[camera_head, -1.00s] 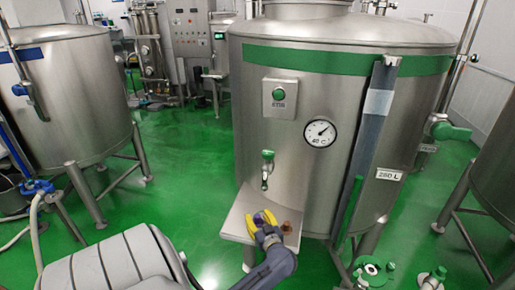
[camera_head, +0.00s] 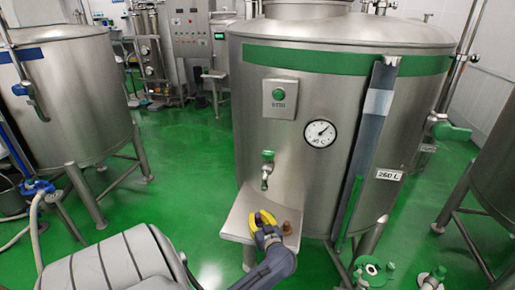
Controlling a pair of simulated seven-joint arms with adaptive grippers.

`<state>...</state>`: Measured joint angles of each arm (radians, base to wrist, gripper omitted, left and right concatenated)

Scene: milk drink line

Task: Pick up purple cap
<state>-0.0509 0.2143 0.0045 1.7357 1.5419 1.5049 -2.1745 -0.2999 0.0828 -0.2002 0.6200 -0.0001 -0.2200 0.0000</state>
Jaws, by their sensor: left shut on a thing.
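My left gripper (camera_head: 262,217) reaches over the small steel shelf (camera_head: 236,226) on the front of the large tank. Its yellow fingers are closed together around something. The purple cap is hardly visible now; the fingers cover the spot where it showed, and they appear to be shut on it. I cannot tell whether it is lifted off the shelf. My right gripper is not in view.
A small brown object (camera_head: 287,228) stands on the shelf just right of my gripper. The green-handled tap (camera_head: 267,168) hangs above the shelf. The large tank (camera_head: 320,120) rises close behind. Green floor (camera_head: 185,215) is open to the left.

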